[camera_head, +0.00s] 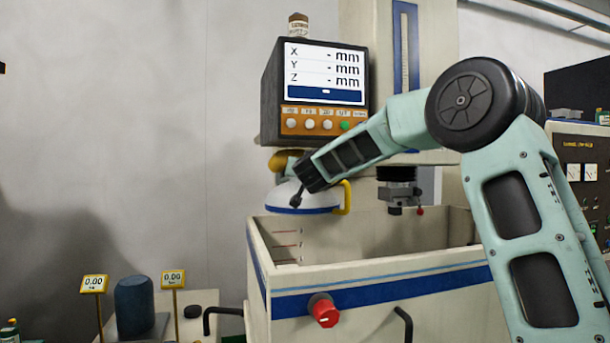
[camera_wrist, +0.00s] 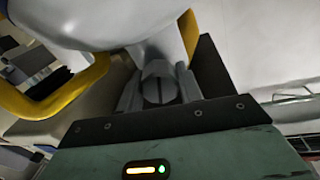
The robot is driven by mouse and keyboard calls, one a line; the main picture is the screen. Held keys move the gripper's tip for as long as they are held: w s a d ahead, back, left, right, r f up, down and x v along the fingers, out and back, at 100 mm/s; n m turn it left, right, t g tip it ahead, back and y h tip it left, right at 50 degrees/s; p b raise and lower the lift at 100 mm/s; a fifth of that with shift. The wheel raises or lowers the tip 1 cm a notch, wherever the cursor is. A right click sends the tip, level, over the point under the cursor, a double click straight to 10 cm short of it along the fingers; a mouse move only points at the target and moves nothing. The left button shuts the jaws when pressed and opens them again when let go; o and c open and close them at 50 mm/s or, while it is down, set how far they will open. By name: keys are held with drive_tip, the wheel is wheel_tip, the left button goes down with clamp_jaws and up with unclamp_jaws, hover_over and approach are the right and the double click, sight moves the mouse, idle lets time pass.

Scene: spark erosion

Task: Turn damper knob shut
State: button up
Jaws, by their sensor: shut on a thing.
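A white, bell-shaped hood (camera_head: 300,196) with a blue rim and a yellow handle (camera_head: 346,197) hangs above the machine's tank. In the wrist view the pale hood (camera_wrist: 90,18) fills the top, with the yellow handle (camera_wrist: 40,103) at left. A small grey round knob with a dark slot, the damper knob (camera_wrist: 157,70), sits beside the hood's neck. My gripper (camera_wrist: 158,92) is shut on this knob, one finger on each side. The slot looks roughly upright in the wrist view. In the head view my arm reaches the hood from the right; the knob and fingertips are hidden there.
The cream tank (camera_head: 400,277) with a blue stripe stands below the hood. A red knob (camera_head: 323,310) is on its front. A display box (camera_head: 315,85) hangs just above the hood. A dark tool head (camera_head: 398,190) is at right.

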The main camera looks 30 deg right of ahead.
drive_tip(key=m+b, duration=0.3)
drive_tip(key=m, duration=0.4)
drive_tip(key=shift+f, duration=0.2)
drive_tip(key=m+b, duration=0.3)
drive_tip(key=m, duration=0.3)
drive_tip(key=shift+m, duration=0.4)
drive_tip(key=o, duration=1)
drive_tip(key=shift+r, duration=0.1)
